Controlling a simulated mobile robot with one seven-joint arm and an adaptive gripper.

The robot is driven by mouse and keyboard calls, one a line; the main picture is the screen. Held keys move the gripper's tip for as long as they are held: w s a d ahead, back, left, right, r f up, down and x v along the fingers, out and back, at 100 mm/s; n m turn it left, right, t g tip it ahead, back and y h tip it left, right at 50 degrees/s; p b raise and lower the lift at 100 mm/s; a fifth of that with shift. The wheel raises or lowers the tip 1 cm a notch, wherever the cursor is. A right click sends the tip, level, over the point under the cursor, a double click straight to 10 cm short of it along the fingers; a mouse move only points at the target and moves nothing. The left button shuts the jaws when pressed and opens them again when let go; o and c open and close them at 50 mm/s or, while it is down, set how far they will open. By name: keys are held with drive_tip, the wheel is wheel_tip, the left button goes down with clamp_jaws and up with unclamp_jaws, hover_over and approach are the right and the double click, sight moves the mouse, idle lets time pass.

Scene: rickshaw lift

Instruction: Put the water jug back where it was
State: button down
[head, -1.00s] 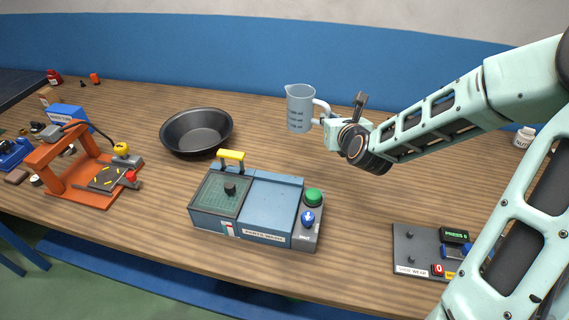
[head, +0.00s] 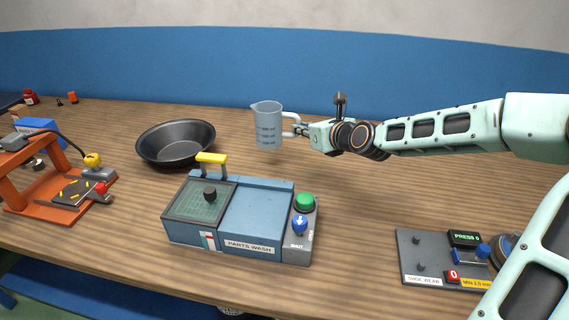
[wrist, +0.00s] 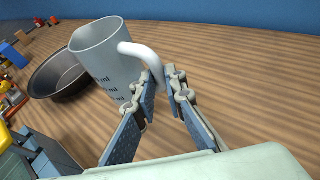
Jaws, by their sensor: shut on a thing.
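The water jug (head: 268,126) is a grey-blue, translucent measuring jug with dark markings and a pale handle. It is upright and appears to be above the table behind the parts washer; its base is partly hidden by my fingers in the wrist view. My gripper (head: 300,128) is to the right of the jug, shut on its handle. In the wrist view the jug (wrist: 106,62) stands left of my gripper (wrist: 157,82), with the white handle between the two fingers. I cannot see clearly whether the jug touches the table.
A dark round basin (head: 176,144) is left of the jug. The blue parts washer (head: 255,212) with a yellow handle stands in front. An orange stand (head: 40,190) is far left, and a shoe wear panel (head: 415,262) is front right.

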wheel_tip(320, 180, down, 8)
drive_tip(key=shift+a+f+b, duration=0.1)
drive_tip(key=shift+b, duration=0.8)
drive_tip(key=c, duration=2.4)
unclamp_jaws()
drive_tip(key=o, duration=0.4)
drive_tip(key=p+v, duration=0.3)
drive_tip(key=v, duration=0.9)
